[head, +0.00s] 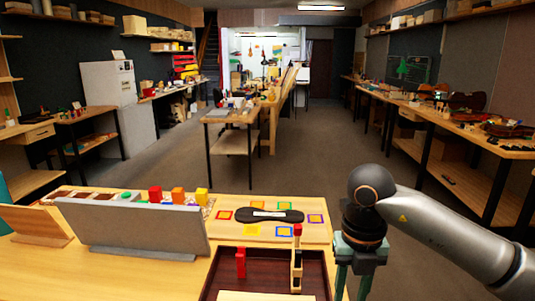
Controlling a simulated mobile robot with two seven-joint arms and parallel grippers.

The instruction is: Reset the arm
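My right arm comes in from the right and bends down at a dark joint. My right gripper (353,288) hangs at the bottom of the head view, just right of the dark tray. Its two greenish fingers stand apart with a gap between them; their tips are cut off by the frame's lower edge. I see nothing between the visible parts of the fingers. My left gripper is not in view.
A dark tray (325,270) holds red and wooden pieces. Behind it a board (235,205) carries coloured squares and a black shape (268,215). A grey panel (130,228) and a wooden panel (35,225) stand left. Coloured blocks sit behind them. Floor right of the bench is clear.

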